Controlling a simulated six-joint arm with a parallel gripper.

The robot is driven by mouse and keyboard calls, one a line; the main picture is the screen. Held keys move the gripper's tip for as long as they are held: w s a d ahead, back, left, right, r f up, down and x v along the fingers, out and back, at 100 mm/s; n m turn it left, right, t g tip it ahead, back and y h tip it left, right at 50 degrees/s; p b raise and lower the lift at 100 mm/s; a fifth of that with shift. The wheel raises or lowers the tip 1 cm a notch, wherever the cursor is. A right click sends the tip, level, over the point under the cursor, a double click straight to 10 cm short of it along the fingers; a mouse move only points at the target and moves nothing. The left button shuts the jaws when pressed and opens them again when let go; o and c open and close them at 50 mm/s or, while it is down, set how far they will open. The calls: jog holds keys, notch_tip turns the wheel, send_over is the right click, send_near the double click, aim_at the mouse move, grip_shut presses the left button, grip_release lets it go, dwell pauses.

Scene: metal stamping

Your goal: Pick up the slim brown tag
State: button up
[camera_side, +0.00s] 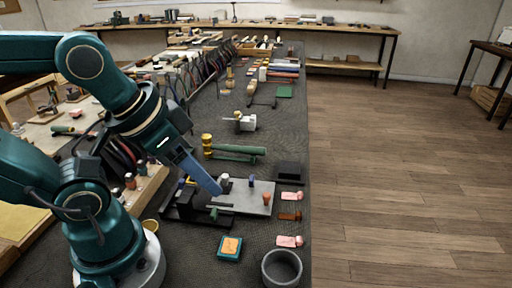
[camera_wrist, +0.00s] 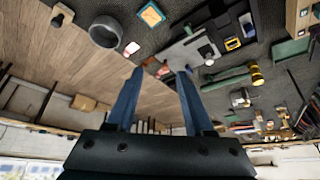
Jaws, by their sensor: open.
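The slim brown tag (camera_side: 290,216) lies flat on the dark mat near its right edge in the side view, between two pink tags. My gripper (camera_side: 217,189) has blue fingers and hangs to the left of the tag, over the grey plate (camera_side: 258,198) of the stamping fixture. In the wrist view my gripper (camera_wrist: 160,71) shows two fingers well apart, with nothing held between them. Small reddish pieces show near the fingertips there, but I cannot tell which is the brown tag.
One pink tag (camera_side: 291,195) lies beyond the brown one, another pink tag (camera_side: 289,241) nearer. A grey round cup (camera_side: 282,268) and an orange-and-teal pad (camera_side: 230,247) stand at the front. Small stamps stand on the plate. A black block (camera_side: 290,171) sits behind the tags.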

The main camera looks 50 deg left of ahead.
notch_tip(320, 180, up, 3)
jog(key=w+m, duration=0.3)
jog(key=m+g, duration=0.4)
jog(key=m, duration=0.2)
send_over(299, 214)
notch_tip(299, 214, down, 8)
jog(key=shift+g, duration=0.8)
notch_tip(299, 214, down, 10)
jog(key=shift+r, duration=0.2)
jog(key=shift+f, duration=0.4)
grip_shut()
